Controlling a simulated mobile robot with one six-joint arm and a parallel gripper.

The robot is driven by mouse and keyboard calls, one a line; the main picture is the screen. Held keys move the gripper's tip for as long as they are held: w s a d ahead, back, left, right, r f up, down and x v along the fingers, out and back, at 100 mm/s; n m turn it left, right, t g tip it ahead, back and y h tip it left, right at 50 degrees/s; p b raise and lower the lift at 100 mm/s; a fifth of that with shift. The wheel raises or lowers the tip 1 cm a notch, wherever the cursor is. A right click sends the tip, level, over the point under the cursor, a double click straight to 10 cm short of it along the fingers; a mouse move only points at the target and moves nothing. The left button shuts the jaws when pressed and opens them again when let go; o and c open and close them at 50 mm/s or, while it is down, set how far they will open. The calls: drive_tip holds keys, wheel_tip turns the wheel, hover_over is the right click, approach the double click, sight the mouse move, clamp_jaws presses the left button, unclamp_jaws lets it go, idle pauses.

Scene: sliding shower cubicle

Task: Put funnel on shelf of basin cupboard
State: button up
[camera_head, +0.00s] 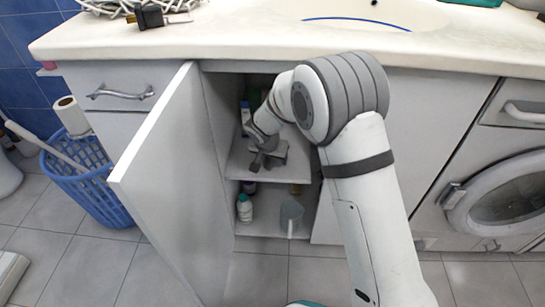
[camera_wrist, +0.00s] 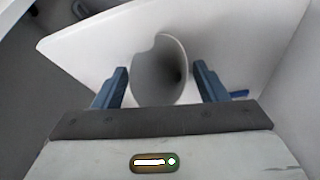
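The basin cupboard is open, its white door (camera_head: 165,185) swung out to the left. My gripper (camera_head: 268,160) reaches inside, just above the upper shelf (camera_head: 240,170). In the wrist view, the pale grey funnel (camera_wrist: 158,72) is on the white shelf (camera_wrist: 235,40), its round hollow opening facing the camera. My gripper also shows in the wrist view (camera_wrist: 161,88), with its two dark blue fingers apart on either side of the funnel. Gaps show between each finger and the funnel. In the head view I cannot make out the funnel, as my gripper covers that spot.
Bottles (camera_head: 246,115) stand at the upper shelf's left. The lower shelf holds a green-white bottle (camera_head: 244,208) and a translucent jug (camera_head: 291,216). A blue laundry basket (camera_head: 88,180) stands left of the door, a washing machine (camera_head: 505,205) at the right. Floor before the cupboard is clear.

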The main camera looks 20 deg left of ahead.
drive_tip(key=shift+o, duration=0.6)
drive_tip(key=shift+r, duration=0.15)
drive_tip(key=p+v, duration=0.4)
drive_tip(key=v, duration=0.8)
drive_tip(key=shift+s, duration=0.1)
